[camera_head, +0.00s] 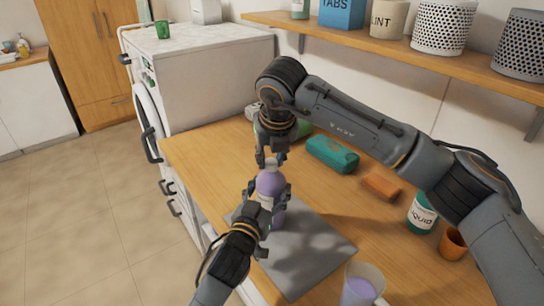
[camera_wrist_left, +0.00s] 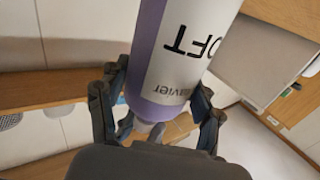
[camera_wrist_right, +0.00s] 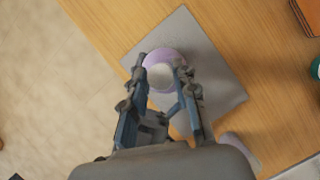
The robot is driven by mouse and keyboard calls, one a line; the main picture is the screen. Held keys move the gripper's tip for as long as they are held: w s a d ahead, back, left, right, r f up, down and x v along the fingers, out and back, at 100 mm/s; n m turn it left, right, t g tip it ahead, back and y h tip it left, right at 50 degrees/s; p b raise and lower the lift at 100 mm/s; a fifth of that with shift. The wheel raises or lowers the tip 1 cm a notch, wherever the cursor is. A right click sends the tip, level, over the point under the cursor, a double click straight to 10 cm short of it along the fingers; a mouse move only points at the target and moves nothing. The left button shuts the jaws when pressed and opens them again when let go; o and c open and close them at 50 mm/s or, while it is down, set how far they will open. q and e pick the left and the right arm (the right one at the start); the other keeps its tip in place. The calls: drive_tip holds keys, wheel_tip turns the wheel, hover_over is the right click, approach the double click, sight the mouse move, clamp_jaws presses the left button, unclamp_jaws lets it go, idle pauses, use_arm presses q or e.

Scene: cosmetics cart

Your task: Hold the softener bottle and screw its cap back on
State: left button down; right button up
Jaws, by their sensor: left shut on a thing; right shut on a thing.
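The purple softener bottle (camera_head: 269,183) stands upright over the grey mat (camera_head: 308,248) in the head view. My left gripper (camera_head: 268,196) is shut around its body. In the left wrist view the bottle (camera_wrist_left: 185,50) shows upside down, with a white label between the fingers. My right gripper (camera_head: 270,160) is directly above the bottle, pointing down. In the right wrist view it is shut on the pale round cap (camera_wrist_right: 160,76), which lies over the middle of the purple bottle top (camera_wrist_right: 163,56). The fingers hide whether the cap touches the neck.
A cup with purple liquid (camera_head: 362,287) stands at the mat's front right. A teal box (camera_head: 332,153), an orange block (camera_head: 381,187), a liquid bottle (camera_head: 421,214) and an orange cup (camera_head: 454,243) stand on the wooden counter. A shelf (camera_head: 400,50) with containers is above.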

drive_tip(key=m+h, duration=0.1)
drive_tip(key=m, duration=0.1)
drive_tip(key=m+h, duration=0.1)
drive_tip(key=m, duration=0.4)
drive_tip(key=shift+a+h, duration=0.25)
drive_tip(key=shift+h, duration=0.15)
drive_tip(key=m, duration=0.2)
drive_tip(key=m+g+h, duration=0.1)
drive_tip(key=m, duration=0.1)
drive_tip(key=shift+w+m+h, duration=0.1)
drive_tip(key=shift+m+h, duration=0.2)
drive_tip(key=shift+m, duration=0.1)
drive_tip(key=m, duration=0.2)
drive_tip(key=m+g, duration=0.1)
drive_tip(key=m, duration=0.1)
drive_tip(key=shift+a+g+h, duration=0.1)
drive_tip(key=shift+g+h, duration=0.2)
drive_tip(key=shift+h, duration=0.1)
drive_tip(key=m, duration=0.2)
drive_tip(key=m+g, duration=0.1)
drive_tip(key=m, duration=0.1)
drive_tip(key=shift+w+g, duration=0.15)
drive_tip(key=shift+g, duration=0.15)
drive_tip(key=o, duration=0.7)
drive_tip(key=shift+o, duration=0.2)
drive_tip(key=shift+c, duration=0.4)
